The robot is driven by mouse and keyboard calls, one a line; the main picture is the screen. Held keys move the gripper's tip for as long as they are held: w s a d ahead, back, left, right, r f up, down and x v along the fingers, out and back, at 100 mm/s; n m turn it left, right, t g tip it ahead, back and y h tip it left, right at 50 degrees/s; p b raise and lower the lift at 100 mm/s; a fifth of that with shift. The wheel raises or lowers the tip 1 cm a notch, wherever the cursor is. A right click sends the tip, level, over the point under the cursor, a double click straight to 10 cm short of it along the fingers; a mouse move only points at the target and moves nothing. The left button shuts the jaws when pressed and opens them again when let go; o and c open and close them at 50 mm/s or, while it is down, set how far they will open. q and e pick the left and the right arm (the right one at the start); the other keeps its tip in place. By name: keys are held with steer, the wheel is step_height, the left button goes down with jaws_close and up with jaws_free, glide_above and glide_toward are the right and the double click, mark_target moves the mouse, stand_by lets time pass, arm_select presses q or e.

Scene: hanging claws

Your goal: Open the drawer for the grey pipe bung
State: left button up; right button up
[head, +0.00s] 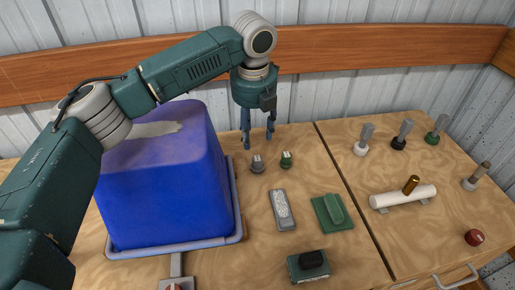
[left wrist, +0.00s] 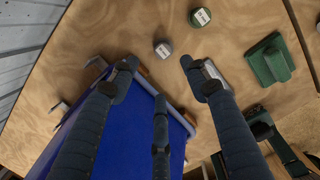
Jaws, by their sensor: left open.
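A small grey bung-like piece with a white label (head: 257,164) stands on the wooden worktop; it also shows in the left wrist view (left wrist: 163,49). A similar green piece (head: 287,160) stands to its right. My left gripper (head: 258,138) is open and empty, fingers pointing down, above the worktop behind the grey piece and beside the blue box. In the left wrist view its fingers (left wrist: 158,72) are spread apart. A metal bar handle (head: 457,279) shows at the bottom right, at the worktop's front edge; the drawer front itself is out of view. My right gripper is not in view.
A big blue box (head: 165,190) on a grey tray (head: 238,212) fills the left. A grey block (head: 282,210), a green block (head: 332,211) and a dark green device (head: 308,266) lie mid-table. A white pipe (head: 403,196), several upright plugs and a red knob (head: 474,237) are at right.

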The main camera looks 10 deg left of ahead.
arm_select(q)
steer(key=p, duration=0.1)
glide_above(257, 158)
steer(key=s, duration=0.1)
steer(key=f, duration=0.4)
steer(key=shift+s+a+f, duration=0.1)
steer(key=shift+s+a, duration=0.05)
steer(key=shift+a, duration=0.05)
steer(key=shift+f, duration=0.3)
steer(key=f, duration=0.1)
steer(key=f+p, duration=0.1)
steer(key=f, duration=0.1)
steer(key=w+f+p, duration=0.1)
steer(key=f, duration=0.1)
steer(key=shift+d, duration=0.3)
steer(key=shift+f, duration=0.25)
steer(key=shift+c, duration=0.8)
steer(key=c, duration=1)
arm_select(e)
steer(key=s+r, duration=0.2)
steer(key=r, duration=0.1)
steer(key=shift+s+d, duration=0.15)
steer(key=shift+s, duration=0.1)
